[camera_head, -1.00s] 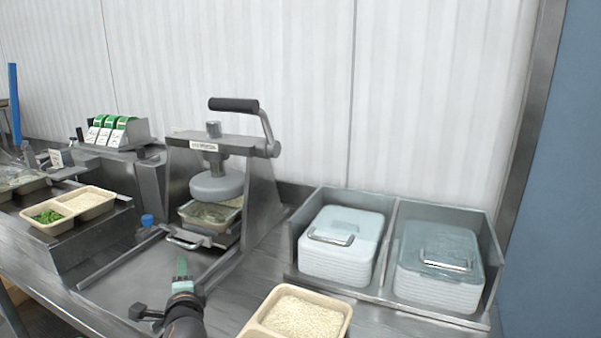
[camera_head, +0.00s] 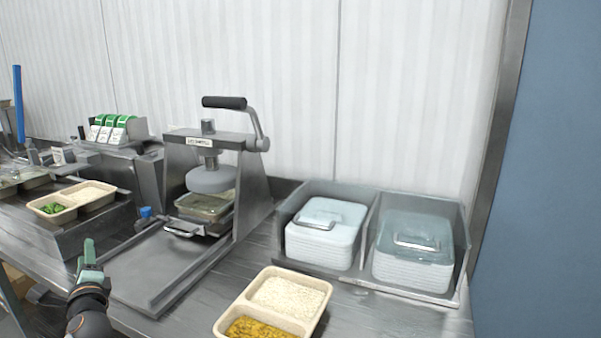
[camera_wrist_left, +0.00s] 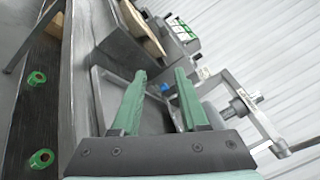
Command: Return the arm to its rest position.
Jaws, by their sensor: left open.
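My left gripper (camera_head: 90,254) has green fingers and is at the lower left of the head view, over the counter's front edge, left of the press's base tray. In the left wrist view its two green fingers (camera_wrist_left: 158,105) stand apart with nothing between them. The grey press (camera_head: 212,165) with a black-handled lever stands beyond it; it also shows in the left wrist view (camera_wrist_left: 240,103). A two-compartment tray (camera_head: 318,297) with white rice and a yellow-brown food sits on the counter to the right, apart from the gripper. My right gripper is not in view.
A tray (camera_head: 102,199) with rice and greens is on a raised ledge at the left. Green-and-white cartons (camera_head: 110,128) stand behind. Some counter between press and rice tray is bare.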

